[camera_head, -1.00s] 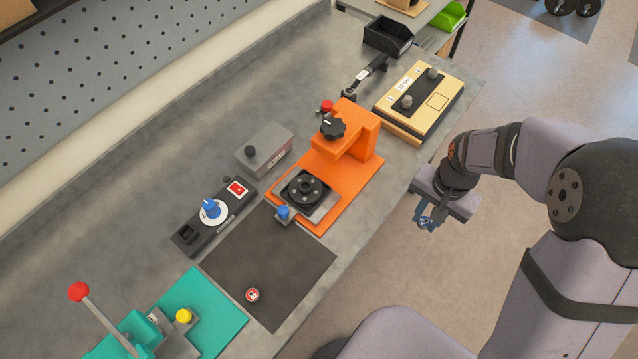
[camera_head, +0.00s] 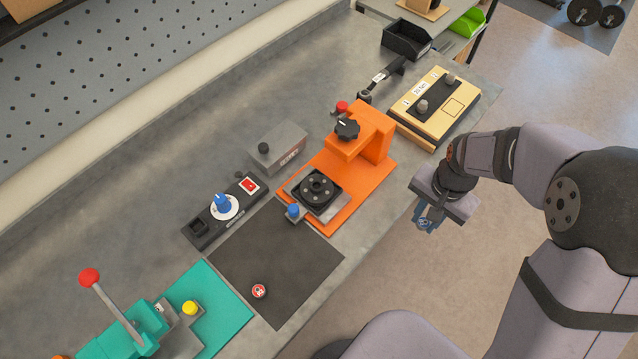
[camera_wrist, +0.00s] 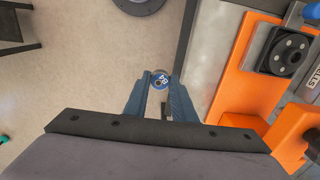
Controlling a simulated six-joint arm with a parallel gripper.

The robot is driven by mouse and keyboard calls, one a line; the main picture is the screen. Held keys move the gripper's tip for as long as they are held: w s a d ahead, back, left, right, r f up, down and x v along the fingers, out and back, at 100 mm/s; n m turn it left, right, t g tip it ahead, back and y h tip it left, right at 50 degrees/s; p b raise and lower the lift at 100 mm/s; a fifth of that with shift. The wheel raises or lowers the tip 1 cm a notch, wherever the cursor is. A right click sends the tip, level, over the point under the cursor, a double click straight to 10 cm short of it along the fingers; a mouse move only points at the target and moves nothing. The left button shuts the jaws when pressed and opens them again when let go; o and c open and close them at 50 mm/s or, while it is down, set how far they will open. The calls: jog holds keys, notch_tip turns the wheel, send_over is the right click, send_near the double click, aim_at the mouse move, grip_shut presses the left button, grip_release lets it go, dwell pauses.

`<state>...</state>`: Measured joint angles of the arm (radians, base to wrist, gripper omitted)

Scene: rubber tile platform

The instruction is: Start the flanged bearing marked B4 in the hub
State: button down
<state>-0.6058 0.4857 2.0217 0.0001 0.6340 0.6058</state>
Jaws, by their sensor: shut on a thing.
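My gripper (camera_head: 427,222) hangs past the bench's front edge, over the floor, to the right of the orange fixture. It is shut on the blue-faced flanged bearing marked B4 (camera_wrist: 160,81), which sits between the fingertips in the wrist view. In the head view the bearing is small and partly hidden by the fingers. The black round hub (camera_head: 318,188), with a ring of bolts, sits on the orange fixture (camera_head: 345,208), apart from the gripper. It also shows at the upper right of the wrist view (camera_wrist: 287,53).
A red-faced round part (camera_head: 259,291) lies on the dark mat (camera_head: 275,262). The fixture's orange arm with a black knob (camera_head: 347,128) rises behind the hub. A yellow box (camera_head: 437,103), grey block (camera_head: 280,150), blue-knob controller (camera_head: 222,208) and teal lever press (camera_head: 170,325) stand on the bench.

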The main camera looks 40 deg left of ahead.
jog(key=shift+s+a, duration=0.15)
jog(key=shift+a, duration=0.4)
jog(key=shift+s+a, duration=0.1)
jog(key=shift+a, duration=0.25)
jog(key=shift+s+a, duration=0.25)
jog(key=shift+a, duration=0.7)
jog(key=shift+a, duration=0.35)
jog(key=shift+s+a, duration=0.15)
jog(key=shift+a, duration=0.15)
jog(key=shift+s+a, duration=0.1)
jog(key=shift+a, duration=0.25)
jog(key=shift+s+a+p, duration=0.1)
jog(key=shift+a+p, duration=0.2)
jog(key=shift+a, duration=0.35)
jog(key=shift+s+a, duration=0.15)
jog(key=shift+a, duration=0.15)
